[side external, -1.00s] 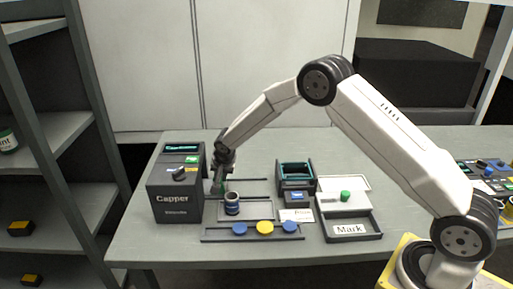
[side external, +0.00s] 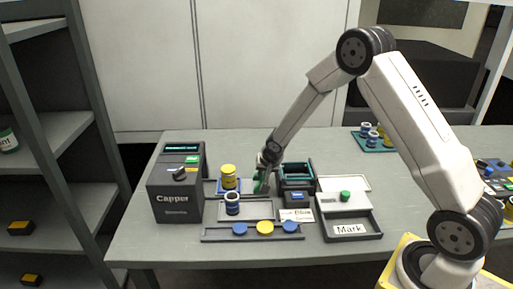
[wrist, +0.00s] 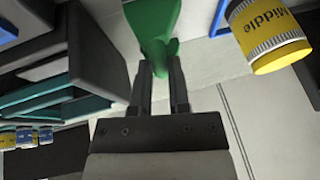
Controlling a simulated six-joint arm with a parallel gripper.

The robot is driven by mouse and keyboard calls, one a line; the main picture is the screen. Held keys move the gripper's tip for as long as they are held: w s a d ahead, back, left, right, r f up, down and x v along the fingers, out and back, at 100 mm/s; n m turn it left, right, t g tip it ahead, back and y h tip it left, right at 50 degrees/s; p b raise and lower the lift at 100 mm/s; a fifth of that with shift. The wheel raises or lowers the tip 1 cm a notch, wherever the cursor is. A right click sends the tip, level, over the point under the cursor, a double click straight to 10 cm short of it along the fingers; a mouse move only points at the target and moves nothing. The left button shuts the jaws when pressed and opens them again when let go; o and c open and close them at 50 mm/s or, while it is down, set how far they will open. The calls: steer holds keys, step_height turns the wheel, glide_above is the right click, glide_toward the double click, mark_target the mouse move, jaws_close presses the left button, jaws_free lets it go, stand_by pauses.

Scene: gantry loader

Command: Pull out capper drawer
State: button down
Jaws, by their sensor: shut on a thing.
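The capper (side external: 175,190) is a dark box with a knob and a green button at the left of the bench. Its drawer (side external: 246,186) stands out to the right, with a yellow jar (side external: 229,172) upright on it. My gripper (side external: 263,171) is shut on the green drawer handle (side external: 259,184) at the drawer's right end. In the wrist view the fingers (wrist: 161,66) close on the green handle (wrist: 155,25), and the yellow jar (wrist: 268,38), labelled "Middle", is at upper right. The far side of the handle is hidden.
A blue-and-white jar (side external: 232,203) stands just in front of the drawer. A strip with blue and yellow caps (side external: 265,227) lies at the front. A dark teal-rimmed holder (side external: 297,173) stands close right of my gripper, with the Mark station (side external: 349,229) beyond.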

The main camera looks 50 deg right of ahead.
steer(key=shift+s+d, duration=0.15)
steer(key=shift+d, duration=0.1)
steer(key=c, duration=0.7)
jaws_free()
steer(key=shift+o, duration=0.6)
steer(key=shift+a+r, duration=0.1)
steer(key=v, duration=0.7)
steer(key=shift+r, duration=0.35)
steer(key=shift+s+a, duration=0.1)
steer(key=shift+s, duration=0.1)
steer(key=s+a+r+n+g, duration=0.1)
steer(key=s+a+n, duration=0.3)
steer(key=s, duration=0.5)
steer(key=s+a+r+n+g+y, duration=0.1)
steer(key=s+a+n, duration=0.4)
steer(key=s, duration=0.5)
steer(key=shift+s+a+r+y, duration=0.2)
steer(key=shift+a+r+y, duration=0.1)
steer(key=shift+a, duration=0.2)
